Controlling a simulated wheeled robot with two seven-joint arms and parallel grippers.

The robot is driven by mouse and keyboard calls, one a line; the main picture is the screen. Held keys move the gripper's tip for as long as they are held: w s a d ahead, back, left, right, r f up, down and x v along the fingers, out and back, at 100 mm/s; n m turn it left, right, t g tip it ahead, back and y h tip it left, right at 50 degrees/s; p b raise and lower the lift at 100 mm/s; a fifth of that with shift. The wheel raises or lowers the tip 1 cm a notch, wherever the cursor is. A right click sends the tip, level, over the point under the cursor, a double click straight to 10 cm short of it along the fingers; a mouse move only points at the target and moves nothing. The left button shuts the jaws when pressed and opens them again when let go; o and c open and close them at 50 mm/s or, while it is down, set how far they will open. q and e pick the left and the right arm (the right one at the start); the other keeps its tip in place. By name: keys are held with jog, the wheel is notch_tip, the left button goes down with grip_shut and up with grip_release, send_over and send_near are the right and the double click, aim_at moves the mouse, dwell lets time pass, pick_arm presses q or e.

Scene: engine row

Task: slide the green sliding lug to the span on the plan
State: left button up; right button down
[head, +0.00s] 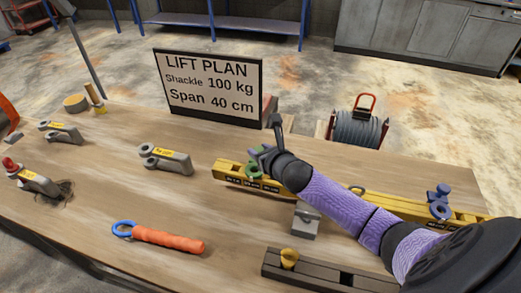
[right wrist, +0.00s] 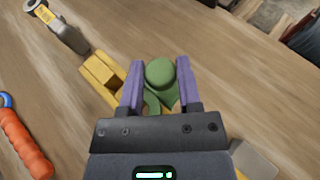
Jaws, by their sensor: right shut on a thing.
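The green sliding lug (head: 253,171) sits near the left end of the yellow beam (head: 222,171), which lies across the table. My right gripper (head: 262,152) is shut on the lug's upper part. In the right wrist view the rounded green lug (right wrist: 160,72) lies between my purple fingers (right wrist: 158,88), with the yellow beam (right wrist: 100,72) beside it. A blue lug (head: 439,203) stands near the beam's right end. The plan board (head: 209,88) reads "LIFT PLAN, Shackle 100 kg, Span 40 cm". My right arm hides part of the beam. Its scale labels are too small to read.
Several grey shackles, one of them in the middle (head: 166,159), lie on the left of the table. An orange-handled tool (head: 163,237) lies in front. A grey block (head: 305,221) and a dark rail (head: 325,276) are near my arm. A cable reel (head: 357,128) stands behind.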

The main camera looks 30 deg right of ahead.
pick_arm(q)
jog(key=shift+a, duration=0.2)
jog(key=shift+a, duration=0.25)
jog(key=shift+d, duration=0.45)
pick_arm(e)
jog(key=s+d+p, duration=0.1)
jog(key=s+d, duration=0.2)
jog(key=shift+s+d+p, duration=0.1)
jog(key=shift+s+p, duration=0.3)
jog(key=shift+c, duration=1.5)
grip_release()
pick_arm(q)
jog(key=r+p, duration=0.2)
jog(key=r, duration=0.1)
jog(key=a+r+p, duration=0.1)
jog(key=r, duration=0.1)
jog(key=shift+w, duration=0.2)
pick_arm(e)
jog(key=v, duration=1)
